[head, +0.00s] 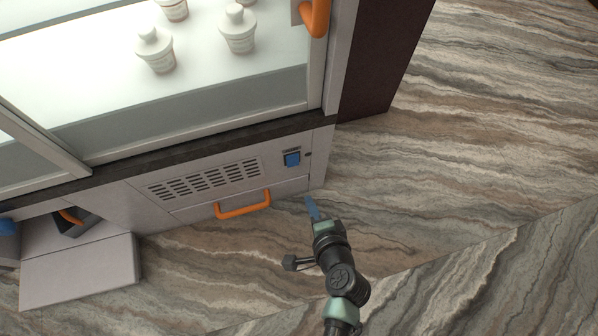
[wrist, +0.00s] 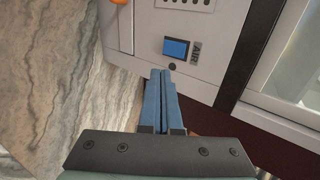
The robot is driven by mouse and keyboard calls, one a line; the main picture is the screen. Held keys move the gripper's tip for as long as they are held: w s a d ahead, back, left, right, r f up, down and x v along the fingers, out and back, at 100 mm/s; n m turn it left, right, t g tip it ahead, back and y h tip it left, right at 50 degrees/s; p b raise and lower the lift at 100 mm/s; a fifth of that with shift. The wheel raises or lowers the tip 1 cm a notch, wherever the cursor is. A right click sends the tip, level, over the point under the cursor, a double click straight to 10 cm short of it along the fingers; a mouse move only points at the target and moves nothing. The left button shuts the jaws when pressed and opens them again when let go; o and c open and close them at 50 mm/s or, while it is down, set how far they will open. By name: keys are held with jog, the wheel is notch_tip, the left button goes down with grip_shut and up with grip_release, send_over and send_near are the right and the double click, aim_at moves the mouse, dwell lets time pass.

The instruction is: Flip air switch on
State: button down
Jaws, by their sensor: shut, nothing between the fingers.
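The air switch (head: 292,159) is a blue rocker in a dark frame on the light grey front panel of the counter, right of the vent slots. It also shows in the wrist view (wrist: 176,48), just beyond the fingertips, with a small dark marking beside it. Whether the rocker is on or off I cannot tell. My gripper (head: 308,200) is below and right of the switch in the head view. In the wrist view its blue fingers (wrist: 164,74) are together and empty, pointing toward the panel near a small dark round spot below the switch. They look apart from the switch.
An orange handle (head: 243,205) sits on the panel below the vent slots (head: 205,180). A glass case above holds several white lidded jars (head: 238,30), with another orange handle (head: 316,16) at its edge. An open grey drawer (head: 80,272) juts out at left. Marbled floor (head: 470,130) right is clear.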

jog(key=shift+d+f, duration=0.1)
jog(key=shift+f, duration=0.05)
jog(key=shift+w+f, duration=0.1)
dwell(0.3)
jog(key=b, duration=0.6)
send_near(293, 165)
notch_tip(293, 165, down, 4)
jog(key=w, duration=0.2)
jog(key=shift+w+a, duration=0.6)
jog(key=shift+w, duration=0.35)
jog(key=shift+w+a+r+b, duration=0.2)
jog(key=shift+w+b, duration=0.2)
jog(key=shift+w, duration=0.15)
jog(key=shift+w+f, duration=0.1)
